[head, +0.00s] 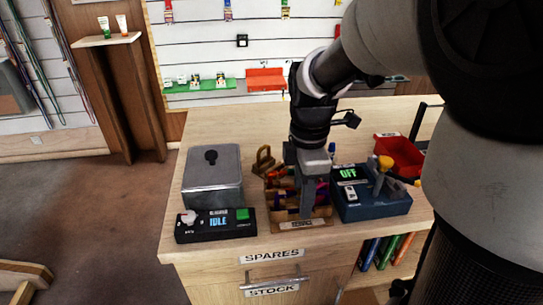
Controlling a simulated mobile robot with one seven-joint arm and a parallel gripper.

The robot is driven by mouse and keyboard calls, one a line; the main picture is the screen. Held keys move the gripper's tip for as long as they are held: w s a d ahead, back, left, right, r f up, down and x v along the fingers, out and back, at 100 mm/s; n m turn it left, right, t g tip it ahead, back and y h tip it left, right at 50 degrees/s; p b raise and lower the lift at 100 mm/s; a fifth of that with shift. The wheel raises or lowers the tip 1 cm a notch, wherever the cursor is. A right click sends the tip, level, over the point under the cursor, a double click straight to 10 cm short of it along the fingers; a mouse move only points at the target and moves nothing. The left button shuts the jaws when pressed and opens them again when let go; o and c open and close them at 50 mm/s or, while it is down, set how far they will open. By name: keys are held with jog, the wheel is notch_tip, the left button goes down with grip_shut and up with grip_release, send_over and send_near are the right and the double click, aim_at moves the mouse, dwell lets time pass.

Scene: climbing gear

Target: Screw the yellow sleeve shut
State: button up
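My gripper (306,208) points down over a small brown wooden tray (289,225) on the counter. Its fingers hide part of the tray, and I cannot tell whether they are open or shut or hold anything. The tray holds several small coloured items, with red, orange and purple parts showing. I cannot pick out a yellow sleeve for certain. A brownish-yellow loop-shaped piece (263,160) stands at the tray's back left, apart from my fingertips. A yellow knob-like part (385,162) sits on top of a dark blue device (373,208) to the right of my gripper.
A grey metal box (212,183) with a black knob stands at left, behind a black unit (215,228) reading "IDLE". The blue device reads "OFF". A red bin (400,155) is at the back right. Drawers are below the front edge. Bare counter (228,130) lies behind.

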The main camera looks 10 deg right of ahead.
jog(key=shift+s, duration=0.7)
jog(key=shift+r, duration=0.15)
jog(key=shift+r+p, duration=1.2)
jog(key=shift+r, duration=0.05)
jog(key=shift+w, duration=0.1)
jog(key=shift+w, duration=1.05)
jog(key=shift+f, duration=0.1)
jog(key=shift+d+f+b, duration=0.1)
jog(key=shift+f+b, duration=0.7)
jog(key=shift+f, duration=0.55)
